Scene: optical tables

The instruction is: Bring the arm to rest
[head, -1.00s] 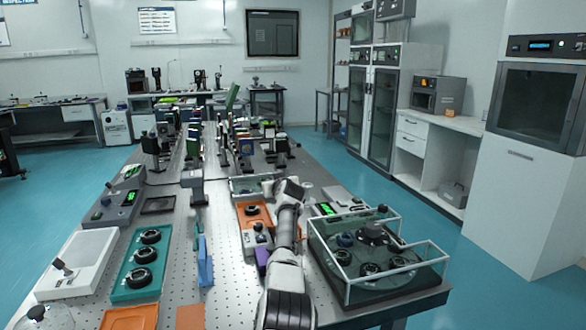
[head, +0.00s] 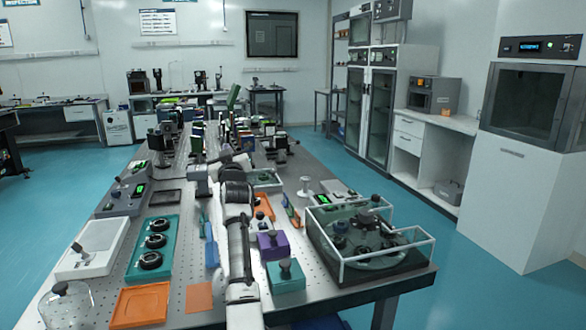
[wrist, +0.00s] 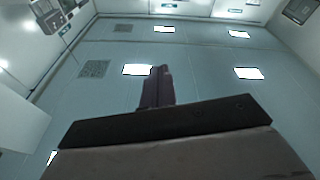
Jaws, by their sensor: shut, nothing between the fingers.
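My arm (head: 238,235) rises from the bottom of the head view over the middle of the optical table (head: 185,265). It bends at a dark joint and ends in white links farther up the picture. My gripper's fingers (wrist: 157,75) are together in the wrist view, with nothing between them. They point up towards the ceiling lights. I cannot make out the fingers in the head view.
Right of my arm stand a purple box (head: 273,244), a teal box (head: 286,276) and a glass-walled case (head: 340,272). Left are a blue upright piece (head: 211,246), a teal tray (head: 134,268) and an orange tray (head: 118,318). The aisle floor is clear.

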